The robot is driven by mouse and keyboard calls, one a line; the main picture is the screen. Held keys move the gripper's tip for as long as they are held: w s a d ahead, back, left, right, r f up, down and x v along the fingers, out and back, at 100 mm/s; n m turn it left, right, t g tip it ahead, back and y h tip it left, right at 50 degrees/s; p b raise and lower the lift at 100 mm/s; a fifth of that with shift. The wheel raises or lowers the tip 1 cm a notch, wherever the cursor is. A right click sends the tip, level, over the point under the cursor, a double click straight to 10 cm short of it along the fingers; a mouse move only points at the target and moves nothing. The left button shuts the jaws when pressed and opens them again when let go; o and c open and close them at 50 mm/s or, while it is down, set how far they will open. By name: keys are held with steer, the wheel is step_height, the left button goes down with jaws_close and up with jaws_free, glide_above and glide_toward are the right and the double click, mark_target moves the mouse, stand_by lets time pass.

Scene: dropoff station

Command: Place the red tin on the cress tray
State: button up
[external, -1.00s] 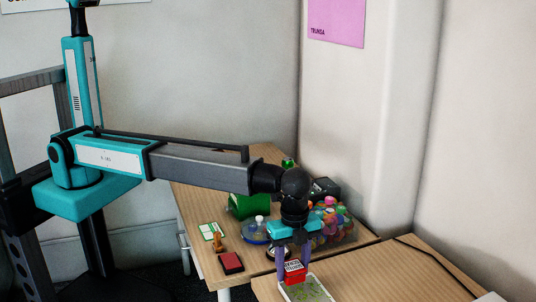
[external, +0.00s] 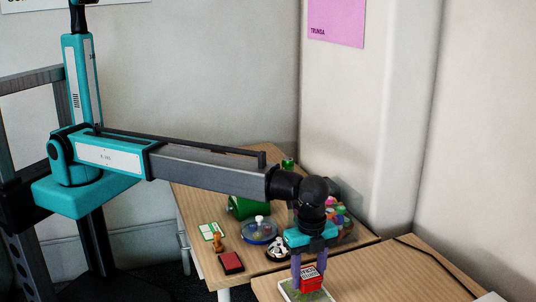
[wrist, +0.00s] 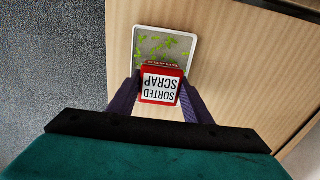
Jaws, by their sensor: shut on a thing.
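The red tin (external: 310,279), with a white label reading "SORTED SCRAP" in the wrist view (wrist: 160,85), is between the two purple fingers of my gripper (external: 310,272). My gripper is shut on it and points down. The cress tray (external: 287,292), white-rimmed with green sprigs, lies on the near table; its rim also shows in the wrist view (wrist: 193,50). In the wrist view the tin covers the tray's near part. I cannot tell whether the tin's underside touches the tray.
On the back table are a red-and-black pad (external: 231,262), an orange figure (external: 218,242), a green-and-white card (external: 211,231), a blue dish (external: 260,230), a green container (external: 241,207) and a heap of coloured pieces. The near table (external: 400,275) is clear right of the tray.

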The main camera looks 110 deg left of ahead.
mark_target(308, 283)
steer(key=shift+f+p, duration=0.3)
steer(key=shift+f, duration=1.15)
steer(key=shift+f, duration=0.15)
steer(key=o, duration=1.2)
steer(key=shift+c, duration=0.2)
steer(key=shift+r+b, duration=1.1)
steer(key=shift+r, duration=5.1)
